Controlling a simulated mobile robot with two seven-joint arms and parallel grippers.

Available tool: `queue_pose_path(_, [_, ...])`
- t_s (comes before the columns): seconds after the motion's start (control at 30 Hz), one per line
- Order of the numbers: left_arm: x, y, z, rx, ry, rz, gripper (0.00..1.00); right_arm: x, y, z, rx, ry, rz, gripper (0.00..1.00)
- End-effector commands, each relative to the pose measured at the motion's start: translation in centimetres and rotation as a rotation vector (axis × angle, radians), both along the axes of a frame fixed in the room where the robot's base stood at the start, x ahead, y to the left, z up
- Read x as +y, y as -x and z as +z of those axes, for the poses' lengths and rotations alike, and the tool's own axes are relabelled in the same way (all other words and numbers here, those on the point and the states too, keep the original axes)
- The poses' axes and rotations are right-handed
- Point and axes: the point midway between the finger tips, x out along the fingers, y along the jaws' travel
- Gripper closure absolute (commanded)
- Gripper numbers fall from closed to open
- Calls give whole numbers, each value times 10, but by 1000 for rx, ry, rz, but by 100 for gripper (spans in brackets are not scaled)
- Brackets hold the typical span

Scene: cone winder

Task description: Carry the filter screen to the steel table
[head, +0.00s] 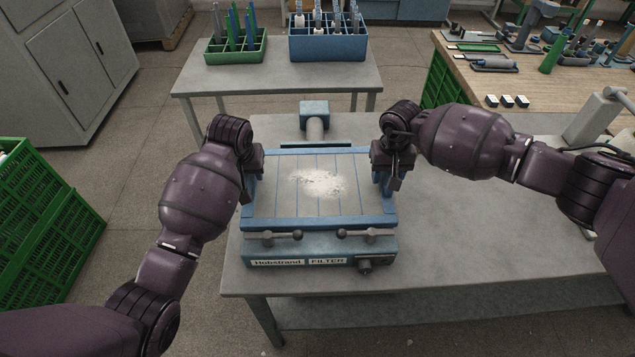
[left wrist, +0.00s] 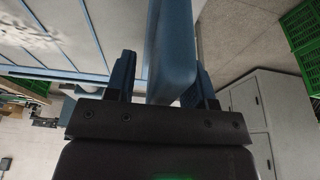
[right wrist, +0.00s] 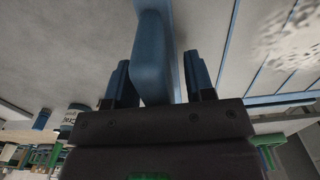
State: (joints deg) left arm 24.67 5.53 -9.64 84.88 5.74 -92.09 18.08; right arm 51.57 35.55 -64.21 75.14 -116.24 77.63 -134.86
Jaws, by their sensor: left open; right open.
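The filter screen (head: 275,195) is a flat blue-framed panel with a pile of white lint on it. It lies on the blue filter unit (head: 330,250) labelled "Hobstrand FILTER", on a grey table. My left gripper (head: 247,180) is at the screen's left side; in the left wrist view its open fingers stand on both sides of the blue frame bar (left wrist: 172,50). My right gripper (head: 387,172) is at the right side; in the right wrist view its open fingers stand on both sides of the blue bar (right wrist: 155,50). Finger contact cannot be told.
A steel-grey table (head: 290,80) behind holds a green crate (head: 236,48) and a blue crate (head: 328,44) of spindles; its front is bare. Two dark clamp handles (head: 365,235) sit on the filter unit's front. A wooden bench (head: 470,80) with tools stands right. Green crates (head: 45,235) stand left.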

Motion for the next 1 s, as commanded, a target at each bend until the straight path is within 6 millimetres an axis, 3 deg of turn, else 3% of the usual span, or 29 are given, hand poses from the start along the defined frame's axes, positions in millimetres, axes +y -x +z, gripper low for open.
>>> queue_pose_path(0.33, [0, -1, -1, -1, 1, 0, 53, 0, 0, -2, -1, 0, 0, 53])
queue_pose_path(0.63, [0, -1, -1, -1, 1, 0, 99, 0, 0, -1, -1, 0, 0, 99])
queue_pose_path(1.0, [0, -1, -1, -1, 0, 0, 100, 0, 0, -1, -1, 0, 0, 100])
